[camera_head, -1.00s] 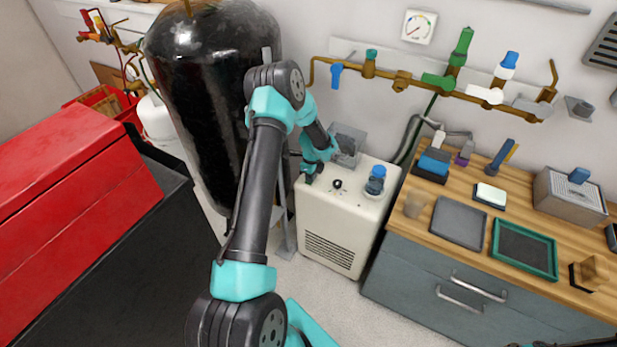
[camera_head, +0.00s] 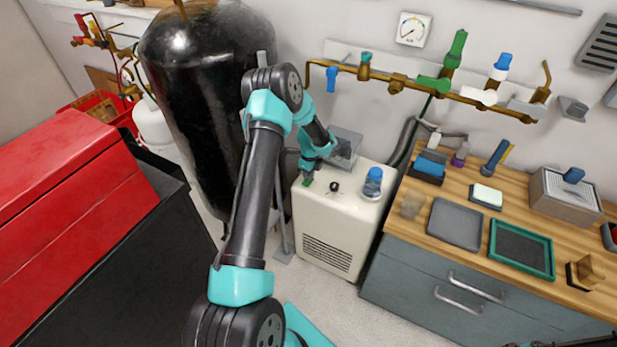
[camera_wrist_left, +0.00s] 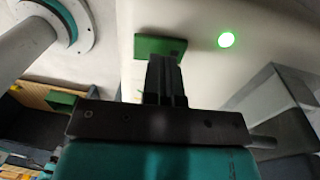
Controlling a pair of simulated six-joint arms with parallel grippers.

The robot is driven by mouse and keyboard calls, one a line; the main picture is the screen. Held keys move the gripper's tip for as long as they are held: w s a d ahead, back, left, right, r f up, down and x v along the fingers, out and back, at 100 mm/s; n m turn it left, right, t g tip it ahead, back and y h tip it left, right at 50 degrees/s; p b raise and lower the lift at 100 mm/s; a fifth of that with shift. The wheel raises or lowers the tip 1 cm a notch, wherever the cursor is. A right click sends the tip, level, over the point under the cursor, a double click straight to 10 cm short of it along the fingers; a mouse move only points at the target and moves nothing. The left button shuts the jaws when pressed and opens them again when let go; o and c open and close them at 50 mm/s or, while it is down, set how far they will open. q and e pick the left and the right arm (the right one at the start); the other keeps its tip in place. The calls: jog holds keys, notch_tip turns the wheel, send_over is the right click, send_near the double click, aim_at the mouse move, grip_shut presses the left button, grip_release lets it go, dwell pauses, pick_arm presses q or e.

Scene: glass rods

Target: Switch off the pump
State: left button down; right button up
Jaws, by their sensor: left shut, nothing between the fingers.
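The pump is a cream-white box (camera_head: 335,225) with a slotted grille, standing between the black tank and the workbench. A small green switch (camera_head: 306,183) shows on its top near the left edge. In the left wrist view the green switch (camera_wrist_left: 150,46) sits on the pale surface, beside a lit green lamp (camera_wrist_left: 226,40). My left gripper (camera_head: 309,176) is shut and empty, pointing down at the switch. In the left wrist view its closed fingertips (camera_wrist_left: 164,60) overlap the switch and hide part of it; I cannot tell if they touch.
A black knob (camera_head: 334,187) and a blue-capped jar (camera_head: 373,184) are on the pump top. The black tank (camera_head: 205,110) is close on the left, the workbench (camera_head: 410,225) on the right.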

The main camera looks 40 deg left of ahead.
pick_arm(q)
notch_tip(320, 180, up, 13)
jog(key=w, duration=0.2)
jog(key=shift+a+f, duration=0.2)
jog(key=shift+a, duration=0.05)
